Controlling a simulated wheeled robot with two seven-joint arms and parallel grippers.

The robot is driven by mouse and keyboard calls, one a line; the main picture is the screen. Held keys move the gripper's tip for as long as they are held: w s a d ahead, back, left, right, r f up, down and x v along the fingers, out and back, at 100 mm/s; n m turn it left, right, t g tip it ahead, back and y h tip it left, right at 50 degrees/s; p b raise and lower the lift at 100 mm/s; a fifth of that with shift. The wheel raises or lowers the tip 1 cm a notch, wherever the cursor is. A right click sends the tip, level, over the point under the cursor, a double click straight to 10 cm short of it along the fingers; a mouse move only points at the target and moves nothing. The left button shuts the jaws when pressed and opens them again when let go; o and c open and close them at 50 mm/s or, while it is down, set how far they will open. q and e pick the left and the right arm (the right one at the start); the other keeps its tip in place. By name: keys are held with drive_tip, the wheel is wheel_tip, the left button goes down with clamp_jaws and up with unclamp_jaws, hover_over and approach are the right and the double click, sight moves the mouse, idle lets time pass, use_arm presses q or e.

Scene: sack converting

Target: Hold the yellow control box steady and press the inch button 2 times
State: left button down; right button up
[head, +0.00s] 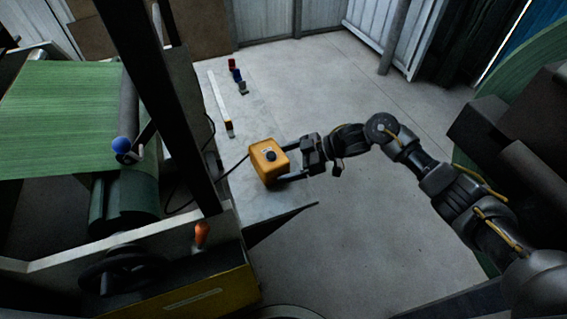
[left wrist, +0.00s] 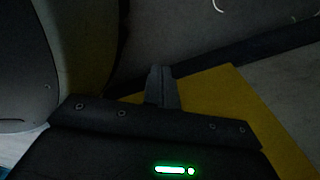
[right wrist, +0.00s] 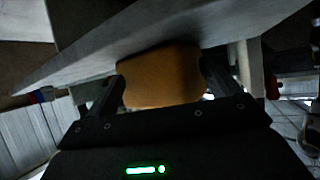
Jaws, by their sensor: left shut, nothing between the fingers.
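The yellow control box (head: 262,165) sits on the grey bench, with a black round button (head: 271,155) on its top and a cable leaving its left side. My right gripper (head: 288,163) reaches in from the right with one finger along each side of the box. In the right wrist view the box (right wrist: 162,78) fills the space between the fingers, which appear to touch it. My left gripper (left wrist: 162,72) is shut and empty in the left wrist view, above a yellow surface; it is outside the head view.
The grey bench (head: 240,105) carries a pale bar and several small red and blue items at its far end. Open floor lies right.

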clamp_jaws()
idle(0.6)
drive_tip(key=c, duration=1.9)
unclamp_jaws()
drive_tip(key=o, duration=1.6)
drive_tip(key=shift+c, duration=0.2)
